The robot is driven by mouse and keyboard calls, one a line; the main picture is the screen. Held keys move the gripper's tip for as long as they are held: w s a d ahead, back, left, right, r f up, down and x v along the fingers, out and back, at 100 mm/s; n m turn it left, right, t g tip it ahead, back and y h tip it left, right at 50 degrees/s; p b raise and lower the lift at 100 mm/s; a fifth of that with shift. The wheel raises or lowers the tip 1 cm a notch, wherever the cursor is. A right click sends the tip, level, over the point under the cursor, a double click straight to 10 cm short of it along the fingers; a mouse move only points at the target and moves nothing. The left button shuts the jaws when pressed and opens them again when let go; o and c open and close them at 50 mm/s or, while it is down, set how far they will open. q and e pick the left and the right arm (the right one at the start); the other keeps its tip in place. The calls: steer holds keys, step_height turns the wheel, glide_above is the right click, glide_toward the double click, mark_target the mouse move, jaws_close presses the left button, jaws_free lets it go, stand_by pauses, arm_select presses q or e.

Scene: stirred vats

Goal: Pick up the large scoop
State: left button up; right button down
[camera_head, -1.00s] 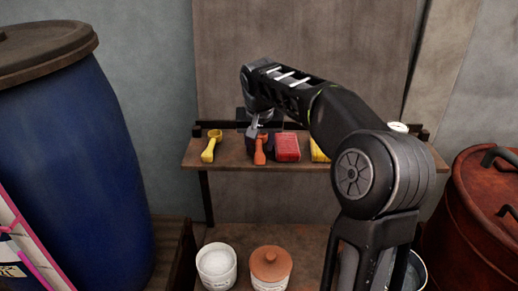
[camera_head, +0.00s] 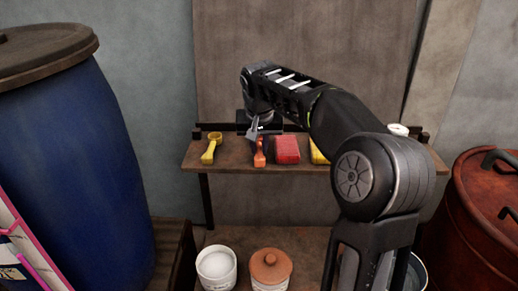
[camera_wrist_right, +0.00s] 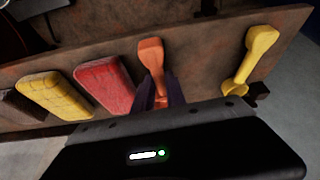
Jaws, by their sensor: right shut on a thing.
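In the right wrist view the two dark fingers (camera_wrist_right: 161,95) are closed on either side of the orange scoop (camera_wrist_right: 151,55), which is still at shelf level. A yellow scoop (camera_head: 210,149) lies to its left in the head view, apart from the gripper; it also shows in the right wrist view (camera_wrist_right: 258,52). My left gripper is not in view.
A red block or brush (camera_head: 287,149) lies close right of the orange scoop, then a yellow one (camera_head: 318,152). Below stand a white tub (camera_head: 216,268) and an orange-lidded jar (camera_head: 270,268). A blue barrel (camera_head: 75,165) is left, a red drum (camera_head: 470,225) right.

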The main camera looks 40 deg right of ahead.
mark_target(259, 149)
steer(key=shift+r, duration=0.1)
step_height(259, 149, up, 10)
stand_by(0.4)
stand_by(0.5)
steer(key=c, duration=2)
jaws_free()
jaws_close()
steer(key=shift+s, duration=0.1)
